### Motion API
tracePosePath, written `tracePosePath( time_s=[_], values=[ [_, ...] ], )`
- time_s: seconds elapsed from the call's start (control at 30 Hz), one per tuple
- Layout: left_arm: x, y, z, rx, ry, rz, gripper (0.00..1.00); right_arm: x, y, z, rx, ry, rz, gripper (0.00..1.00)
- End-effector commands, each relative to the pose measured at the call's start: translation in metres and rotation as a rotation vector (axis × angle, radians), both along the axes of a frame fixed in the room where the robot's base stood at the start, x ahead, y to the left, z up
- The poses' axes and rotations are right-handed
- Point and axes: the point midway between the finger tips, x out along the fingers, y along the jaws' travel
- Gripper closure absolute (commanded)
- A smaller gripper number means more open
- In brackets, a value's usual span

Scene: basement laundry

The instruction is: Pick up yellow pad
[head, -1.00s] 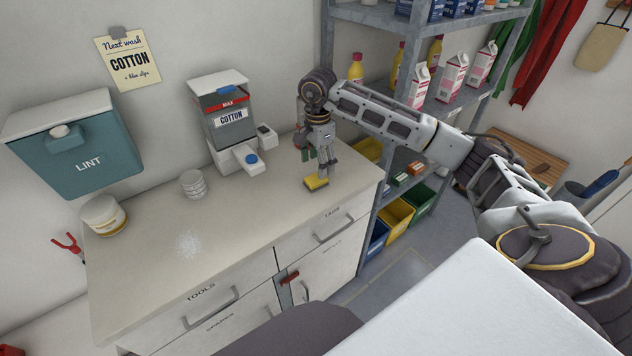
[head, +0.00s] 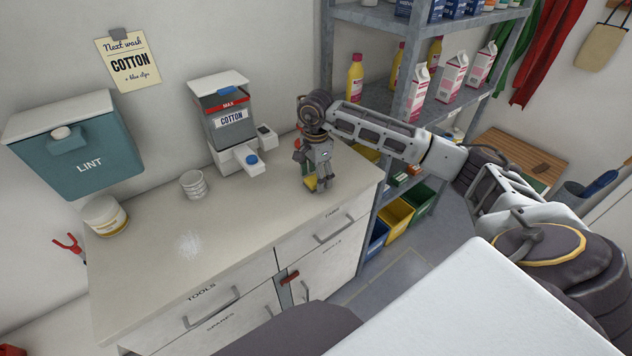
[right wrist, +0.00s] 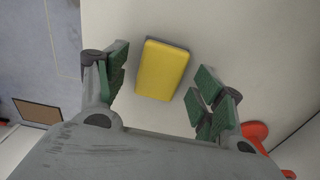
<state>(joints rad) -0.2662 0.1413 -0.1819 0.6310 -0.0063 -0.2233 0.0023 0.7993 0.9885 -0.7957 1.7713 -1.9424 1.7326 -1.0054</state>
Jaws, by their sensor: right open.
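The yellow pad (right wrist: 162,69) lies on the pale countertop, between the open fingers of my right gripper (right wrist: 160,92) in the right wrist view. My right gripper is open and holds nothing. My left gripper is not in view.
The counter (head: 150,265) is mostly clear. A metal shelf (head: 390,110) stands right. A red object (right wrist: 255,132) shows near the right finger.

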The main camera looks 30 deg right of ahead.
Motion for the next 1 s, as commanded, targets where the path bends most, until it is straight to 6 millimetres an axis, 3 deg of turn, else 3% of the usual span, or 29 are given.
tracePosePath(
  time_s=[0.2, 0.5, 0.87, 1.0],
  values=[
    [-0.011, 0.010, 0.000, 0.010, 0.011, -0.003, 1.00, 0.000, 0.000, -0.002, 0.000, -0.001, 0.000, 0.32],
    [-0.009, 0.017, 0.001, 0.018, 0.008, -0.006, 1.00, 0.000, 0.000, -0.002, 0.000, -0.001, 0.000, 0.32],
    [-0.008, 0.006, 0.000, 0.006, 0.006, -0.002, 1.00, 0.000, 0.000, -0.002, 0.000, -0.001, 0.000, 0.78],
    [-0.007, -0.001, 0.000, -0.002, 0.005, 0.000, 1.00, 0.000, 0.000, -0.002, 0.000, -0.001, 0.000, 0.78]
  ],
)
